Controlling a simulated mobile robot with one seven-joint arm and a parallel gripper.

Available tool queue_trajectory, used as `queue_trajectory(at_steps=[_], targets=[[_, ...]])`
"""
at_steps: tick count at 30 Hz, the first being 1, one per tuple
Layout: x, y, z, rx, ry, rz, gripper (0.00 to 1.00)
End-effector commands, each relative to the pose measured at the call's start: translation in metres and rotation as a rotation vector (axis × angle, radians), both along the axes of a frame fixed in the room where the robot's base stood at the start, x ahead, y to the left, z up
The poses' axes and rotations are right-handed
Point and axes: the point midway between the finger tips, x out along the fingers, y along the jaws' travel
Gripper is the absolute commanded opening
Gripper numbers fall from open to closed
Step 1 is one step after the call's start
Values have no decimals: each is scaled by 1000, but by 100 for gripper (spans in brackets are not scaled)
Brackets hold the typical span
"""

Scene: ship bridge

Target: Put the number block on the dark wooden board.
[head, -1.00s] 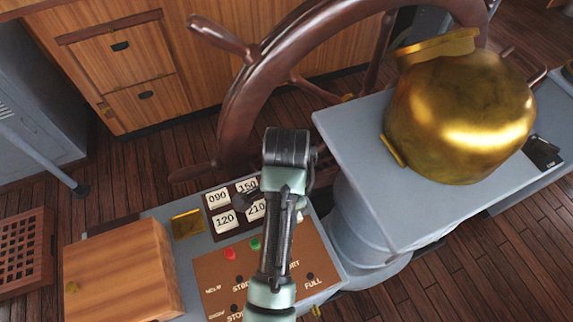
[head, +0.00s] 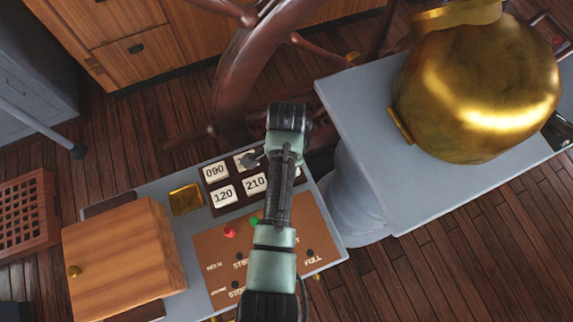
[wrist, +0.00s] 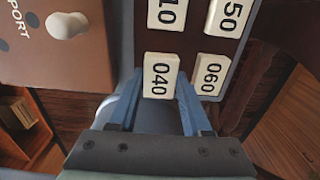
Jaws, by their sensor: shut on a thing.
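My arm hides the gripper and held block there.
A brown panel (head: 210,255) with buttons and knobs lies in front of the board. A wooden box (head: 120,260) and a brass plate (head: 186,199) are to the left. The ship's wheel (head: 235,75) stands behind, and a brass vessel (head: 480,90) on a grey stand is at right.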

Motion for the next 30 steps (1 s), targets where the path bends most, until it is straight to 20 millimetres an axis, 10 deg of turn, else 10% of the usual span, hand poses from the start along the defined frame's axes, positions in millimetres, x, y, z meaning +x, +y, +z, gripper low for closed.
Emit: queue_trajectory(at_steps=[15, 16, 20, 30], targets=[[0, 0, -17, -1, -1, 0, 0], [0, 0, -17, -1, -1, 0, 52], [0, 0, -16, -1, -1, 0, 75], [0, 0, -13, -1, -1, 1, 78]])
